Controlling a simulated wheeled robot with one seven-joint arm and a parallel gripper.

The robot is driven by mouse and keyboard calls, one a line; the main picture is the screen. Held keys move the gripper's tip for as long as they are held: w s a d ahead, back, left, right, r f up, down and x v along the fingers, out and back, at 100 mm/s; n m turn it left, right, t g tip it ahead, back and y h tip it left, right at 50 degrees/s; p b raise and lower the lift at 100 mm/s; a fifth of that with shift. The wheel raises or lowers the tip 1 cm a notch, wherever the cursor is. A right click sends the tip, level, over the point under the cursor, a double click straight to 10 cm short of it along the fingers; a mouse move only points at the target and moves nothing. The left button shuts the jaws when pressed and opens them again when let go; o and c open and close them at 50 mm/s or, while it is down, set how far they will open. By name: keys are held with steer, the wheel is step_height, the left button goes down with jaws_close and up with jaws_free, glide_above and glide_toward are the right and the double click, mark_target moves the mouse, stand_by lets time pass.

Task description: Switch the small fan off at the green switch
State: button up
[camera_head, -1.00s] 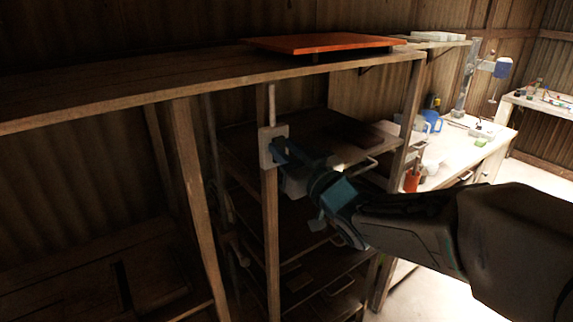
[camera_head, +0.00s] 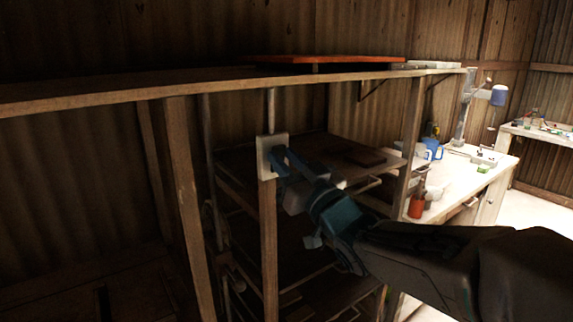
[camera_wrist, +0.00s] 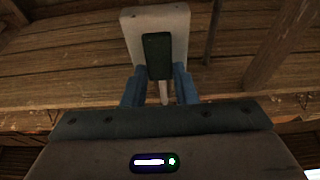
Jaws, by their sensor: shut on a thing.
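The switch is a dark green rocker (camera_wrist: 157,52) on a pale square plate (camera_wrist: 180,30). The plate (camera_head: 264,160) is fixed to an upright wooden post below a long shelf in the head view. My gripper (camera_wrist: 158,84) has its two blue fingers on either side of the rocker's lower part, shut on it. In the head view my gripper (camera_head: 281,161) is at the plate's right side, and the rocker is hidden there. I cannot make out the small fan in either view.
A long wooden shelf (camera_head: 130,92) runs above the plate, with an orange board (camera_head: 325,60) on it. Dark lower shelves stand behind my arm. A pale workbench (camera_head: 470,172) with an orange container (camera_head: 416,206) and blue jug stands at the right.

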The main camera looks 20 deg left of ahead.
steer(key=o, duration=1)
steer(key=shift+d, duration=0.1)
steer(key=b+v, duration=0.2)
steer(key=v, duration=1.1)
steer(key=shift+s+d+f+b, duration=0.15)
steer(key=shift+s+d+b, duration=0.1)
steer(key=shift+s+b, duration=0.1)
steer(key=shift+w, duration=0.1)
